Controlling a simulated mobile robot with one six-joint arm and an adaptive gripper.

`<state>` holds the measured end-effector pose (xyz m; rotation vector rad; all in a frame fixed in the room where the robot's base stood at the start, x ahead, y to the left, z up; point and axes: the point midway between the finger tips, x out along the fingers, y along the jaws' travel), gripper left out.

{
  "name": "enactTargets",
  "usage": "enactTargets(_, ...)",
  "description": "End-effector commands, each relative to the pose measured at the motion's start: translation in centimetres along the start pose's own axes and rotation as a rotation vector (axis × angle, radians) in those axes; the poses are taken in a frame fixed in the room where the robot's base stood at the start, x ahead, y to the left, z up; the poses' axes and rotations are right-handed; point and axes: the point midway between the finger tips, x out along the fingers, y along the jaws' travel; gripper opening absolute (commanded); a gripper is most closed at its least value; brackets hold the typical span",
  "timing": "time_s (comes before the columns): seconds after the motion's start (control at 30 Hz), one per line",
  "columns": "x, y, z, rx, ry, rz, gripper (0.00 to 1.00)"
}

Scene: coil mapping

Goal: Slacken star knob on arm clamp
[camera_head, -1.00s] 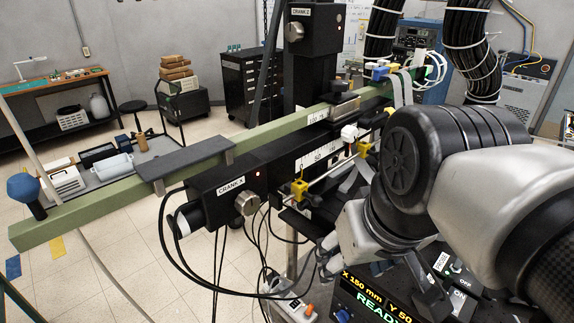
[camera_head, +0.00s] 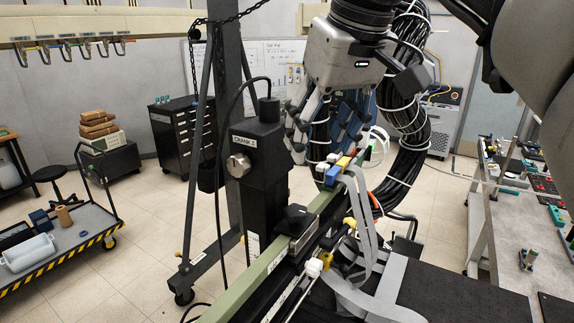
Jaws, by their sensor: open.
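A dark knob (camera_head: 295,218), which looks like the star knob, sits on top of a metal clamp (camera_head: 303,238) on the green arm beam (camera_head: 258,282), just right of the black CRANK Z column. Its lobes are too small to make out. My gripper (camera_head: 322,125) hangs above and slightly right of the knob in the picture, fingers pointing down. It is open and empty, apart from the knob; cables lie behind its fingers.
The CRANK Z column (camera_head: 258,175) stands close left of the clamp. A thick black cable bundle (camera_head: 405,120) hangs behind. A cluttered bench (camera_head: 505,215) stands at right.

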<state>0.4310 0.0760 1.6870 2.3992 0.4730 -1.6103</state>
Motion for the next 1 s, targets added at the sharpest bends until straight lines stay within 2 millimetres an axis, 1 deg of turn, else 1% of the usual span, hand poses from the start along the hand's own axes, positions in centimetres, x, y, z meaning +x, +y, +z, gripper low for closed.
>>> enactTargets(0.07, 0.3, -0.1, -0.1, -0.004, -0.001, -0.002, 0.55)
enactTargets(0.17, 1.6, -0.1, 0.0, -0.004, -0.003, -0.002, 0.55)
enactTargets(0.27, 3.6, -0.1, 0.1, -0.004, -0.004, -0.002, 0.55)
enactTargets(0.6, 11.0, -0.1, 0.1, -0.003, -0.003, -0.001, 0.55)
enactTargets(0.8, 14.8, -0.1, 0.1, -0.003, -0.002, -0.001, 0.55)
enactTargets(0.9, 16.0, -0.1, 0.0, -0.003, 0.000, -0.001, 0.55)
enactTargets(1.0, 16.8, -0.1, 0.0, -0.002, 0.000, -0.001, 0.55)
